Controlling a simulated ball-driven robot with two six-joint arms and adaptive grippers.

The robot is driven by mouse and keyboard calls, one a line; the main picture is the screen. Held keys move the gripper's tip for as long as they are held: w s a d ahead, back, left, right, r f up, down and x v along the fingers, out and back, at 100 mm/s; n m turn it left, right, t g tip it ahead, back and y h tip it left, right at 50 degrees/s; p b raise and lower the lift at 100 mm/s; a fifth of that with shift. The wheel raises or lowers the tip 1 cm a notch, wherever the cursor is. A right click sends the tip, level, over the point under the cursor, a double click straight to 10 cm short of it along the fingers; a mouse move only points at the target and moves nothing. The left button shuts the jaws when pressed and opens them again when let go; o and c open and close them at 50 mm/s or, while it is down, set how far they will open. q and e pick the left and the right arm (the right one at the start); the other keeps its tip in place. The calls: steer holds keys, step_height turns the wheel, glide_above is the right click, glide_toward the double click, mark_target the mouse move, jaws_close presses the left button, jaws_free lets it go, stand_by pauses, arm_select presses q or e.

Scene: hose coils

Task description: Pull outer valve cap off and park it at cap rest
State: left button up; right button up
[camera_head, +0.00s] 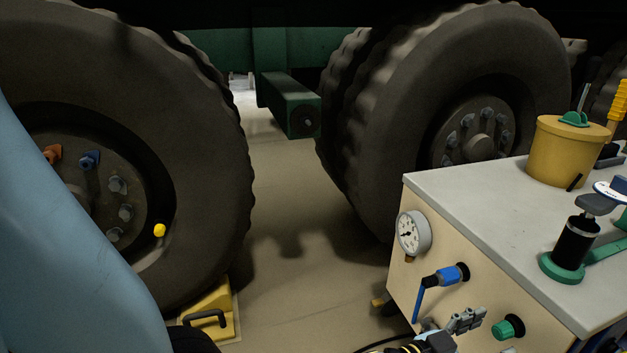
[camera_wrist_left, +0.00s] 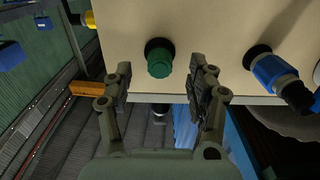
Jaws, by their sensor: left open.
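A small yellow cap (camera_head: 159,230) sits at the rim of the left wheel (camera_head: 213,130), and I take it for the outer valve cap. My left gripper (camera_head: 470,320) is at the front of the beige cabinet, far to the right of that cap. In the left wrist view its two fingers (camera_wrist_left: 165,74) are apart and empty. A green knob (camera_wrist_left: 159,63) on the cabinet front lies beyond the gap between them; it also shows in the head view (camera_head: 508,328). I cannot tell which thing is the cap rest. My right gripper is not in view.
The cabinet (camera_head: 480,200) bears a gauge (camera_head: 413,233) and a blue valve (camera_head: 446,276) on its front. A yellow tub (camera_head: 566,152) and a black-and-green tool (camera_head: 575,245) stand on top. A yellow wheel chock (camera_head: 215,305) lies by the left tyre. Floor between the wheels is clear.

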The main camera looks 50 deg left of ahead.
arm_select(q)
steer(key=shift+p+v, duration=0.4)
steer(key=shift+v, duration=0.6)
steer(key=v, duration=1.2)
